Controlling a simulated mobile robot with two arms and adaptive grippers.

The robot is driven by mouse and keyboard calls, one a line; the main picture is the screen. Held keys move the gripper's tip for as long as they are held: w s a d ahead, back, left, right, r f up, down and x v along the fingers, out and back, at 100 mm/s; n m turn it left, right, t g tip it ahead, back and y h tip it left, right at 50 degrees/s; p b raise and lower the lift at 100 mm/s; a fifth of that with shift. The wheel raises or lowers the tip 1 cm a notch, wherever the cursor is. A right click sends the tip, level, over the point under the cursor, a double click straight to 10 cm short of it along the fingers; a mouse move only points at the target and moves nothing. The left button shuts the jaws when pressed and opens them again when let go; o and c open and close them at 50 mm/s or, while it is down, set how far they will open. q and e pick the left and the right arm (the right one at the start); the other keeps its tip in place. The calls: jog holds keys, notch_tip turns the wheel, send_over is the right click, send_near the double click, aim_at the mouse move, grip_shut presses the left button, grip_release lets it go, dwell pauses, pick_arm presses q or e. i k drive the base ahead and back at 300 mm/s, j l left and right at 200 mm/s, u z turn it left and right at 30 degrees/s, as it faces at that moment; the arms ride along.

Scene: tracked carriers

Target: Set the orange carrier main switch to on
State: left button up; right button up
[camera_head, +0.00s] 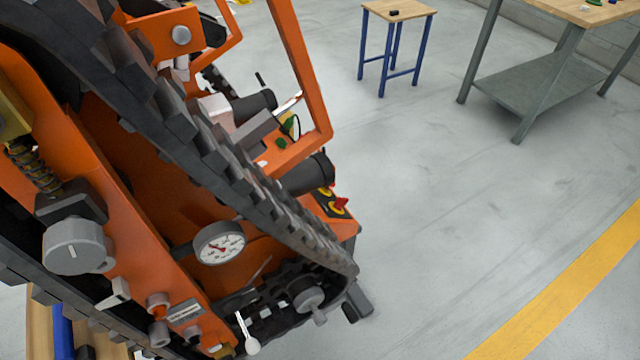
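The orange tracked carrier (133,205) fills the left side of the head view, tilted in the picture, with a black track (200,150) running diagonally across it. I cannot tell for sure which one is the main switch. Neither of my grippers is in view.
A round gauge (219,243) and a white-tipped lever (252,346) are on the carrier's near side. A small blue-legged stool (410,12) and a workbench (545,85) stand at the back right. The grey floor (450,200) between is clear, with a yellow stripe (570,285).

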aim_at(341, 202)
jog(key=l+u, duration=0.5)
jog(key=l, duration=0.55)
jog(key=i+l, duration=0.15)
jog(key=l, duration=0.2)
jog(key=i+l+u, duration=0.1)
jog(key=l, duration=0.2)
jog(key=i+l, duration=0.2)
jog(key=l, duration=0.15)
jog(key=i+l+u, duration=0.1)
jog(key=l, duration=0.25)
jog(key=i+l, duration=0.2)
jog(key=l, duration=0.2)
jog(key=j+u, duration=0.05)
